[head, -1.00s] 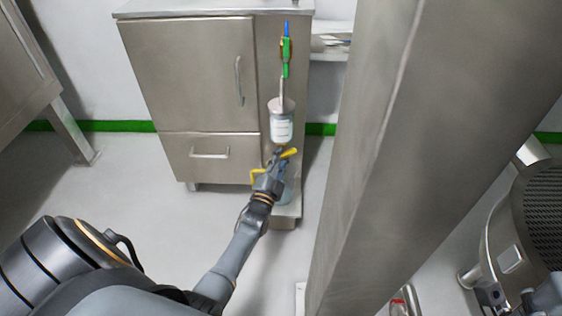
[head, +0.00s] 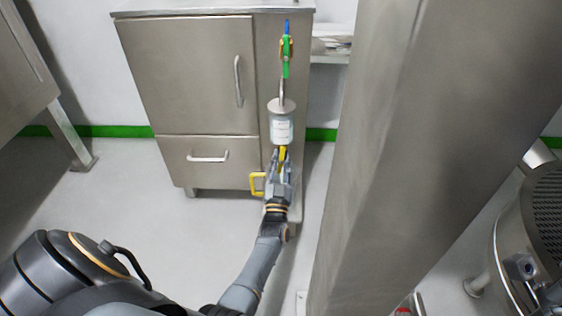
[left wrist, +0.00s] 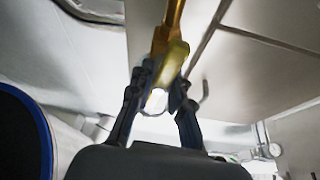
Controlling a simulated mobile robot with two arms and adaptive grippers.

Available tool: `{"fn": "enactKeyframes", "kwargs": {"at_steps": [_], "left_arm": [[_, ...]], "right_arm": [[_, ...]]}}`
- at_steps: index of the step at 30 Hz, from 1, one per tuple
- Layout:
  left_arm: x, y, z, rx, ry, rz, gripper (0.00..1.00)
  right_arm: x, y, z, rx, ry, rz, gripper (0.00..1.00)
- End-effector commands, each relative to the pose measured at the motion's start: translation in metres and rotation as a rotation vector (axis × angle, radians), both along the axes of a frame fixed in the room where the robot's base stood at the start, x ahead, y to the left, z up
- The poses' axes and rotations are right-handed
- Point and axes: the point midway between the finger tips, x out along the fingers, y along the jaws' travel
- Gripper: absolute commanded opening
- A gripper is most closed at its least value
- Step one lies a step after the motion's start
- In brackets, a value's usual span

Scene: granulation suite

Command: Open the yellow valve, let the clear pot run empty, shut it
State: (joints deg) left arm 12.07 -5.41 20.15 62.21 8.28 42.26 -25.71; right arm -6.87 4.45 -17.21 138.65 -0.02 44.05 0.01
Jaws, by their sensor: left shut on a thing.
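The clear pot (head: 281,128), with a white label and a grey lid, is fixed upright on the narrow right panel of the steel cabinet. I cannot tell its level. The yellow valve handle (head: 282,156) is just below it and points roughly along the pipe line. My left gripper (head: 282,166) is shut on this handle. In the left wrist view the yellow handle (left wrist: 172,52) comes down between the tips of my left gripper (left wrist: 160,88). My arm hides the valve body and what is below it.
A green valve handle (head: 286,57) with a blue part above it is over the pot. A yellow bracket (head: 257,183) is left of my gripper. A wide steel column (head: 385,160) stands close on the right. The floor (head: 120,210) to the left is clear.

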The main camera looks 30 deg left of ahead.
Motion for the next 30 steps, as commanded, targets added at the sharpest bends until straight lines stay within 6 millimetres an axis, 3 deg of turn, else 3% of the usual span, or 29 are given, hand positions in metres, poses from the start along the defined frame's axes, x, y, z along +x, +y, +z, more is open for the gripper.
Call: {"fn": "enactKeyframes", "kwargs": {"at_steps": [19, 20, 21, 30], "left_arm": [[-0.0006, -0.0009, -0.0022, -0.044, -0.021, -0.001, 0.0], [-0.0006, -0.0009, -0.0023, -0.044, -0.021, -0.001, 0.23], [-0.0006, -0.0008, -0.0023, -0.044, -0.021, -0.001, 0.28], [-0.001, -0.0008, -0.0014, -0.042, -0.023, 0.0, 0.28]], "right_arm": [[-0.0005, 0.0, 0.002, 0.0, -0.007, -0.001, 1.0], [-0.0005, 0.0, 0.002, 0.0, -0.007, -0.001, 1.0], [-0.0005, -0.0001, 0.0021, 0.0, -0.007, -0.001, 1.0], [-0.0019, -0.0008, 0.0039, 0.0, -0.015, -0.002, 1.0]]}}
